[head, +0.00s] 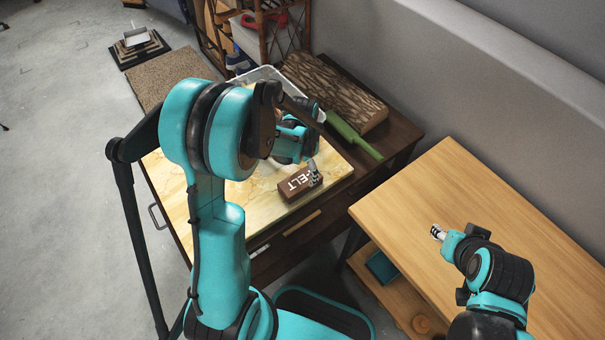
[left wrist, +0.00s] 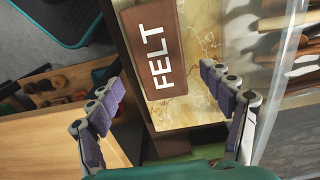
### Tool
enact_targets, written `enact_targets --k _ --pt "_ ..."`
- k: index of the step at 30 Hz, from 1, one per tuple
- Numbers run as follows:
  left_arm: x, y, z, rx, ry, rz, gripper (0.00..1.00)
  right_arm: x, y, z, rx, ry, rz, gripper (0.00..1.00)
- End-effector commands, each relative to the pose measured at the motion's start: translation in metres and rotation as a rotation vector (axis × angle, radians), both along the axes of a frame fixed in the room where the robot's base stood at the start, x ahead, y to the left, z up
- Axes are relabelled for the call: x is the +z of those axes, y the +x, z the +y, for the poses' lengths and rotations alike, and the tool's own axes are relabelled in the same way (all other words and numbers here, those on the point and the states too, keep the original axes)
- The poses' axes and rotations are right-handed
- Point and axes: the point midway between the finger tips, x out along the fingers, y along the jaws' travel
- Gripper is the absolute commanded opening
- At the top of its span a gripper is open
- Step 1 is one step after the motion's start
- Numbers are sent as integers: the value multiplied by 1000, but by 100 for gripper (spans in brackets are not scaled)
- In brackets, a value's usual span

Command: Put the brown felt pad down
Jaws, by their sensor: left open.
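The brown felt pad (head: 298,185), a dark brown block with white FELT lettering, lies on the yellow marbled top (head: 215,205) near its front edge. In the left wrist view the pad (left wrist: 154,52) lies ahead of and between the spread fingers, apart from both. My left gripper (head: 313,172) is open and empty at the pad's right end in the head view; its fingers also show in the left wrist view (left wrist: 160,84). My right gripper (head: 438,232) is over the light wooden table, away from the pad; its finger gap is too small to read.
A green-handled tool (head: 352,137) and a rough bark-like block (head: 337,92) lie behind on the dark table. A clear-walled tray (head: 262,73) stands at the back. The light wooden table (head: 480,200) is mostly clear, with a gap between the tables.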

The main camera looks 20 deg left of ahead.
Motion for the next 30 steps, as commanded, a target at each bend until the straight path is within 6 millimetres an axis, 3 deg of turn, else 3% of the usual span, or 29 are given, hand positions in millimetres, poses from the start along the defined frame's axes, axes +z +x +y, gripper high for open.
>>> enact_targets --k 1,3,14,24,30 --pt "16 0 0 0 0 0 80 8 0 0 0 0 0 40" --pt "28 0 0 0 0 0 80 13 0 0 0 0 0 40" --pt "70 -6 -4 29 3 -35 80 21 0 0 0 0 0 40" --pt "156 -67 -28 266 -27 -316 80 20 0 0 0 0 0 40" --pt "179 -107 -40 409 -92 -485 80 20 0 0 0 0 0 40"
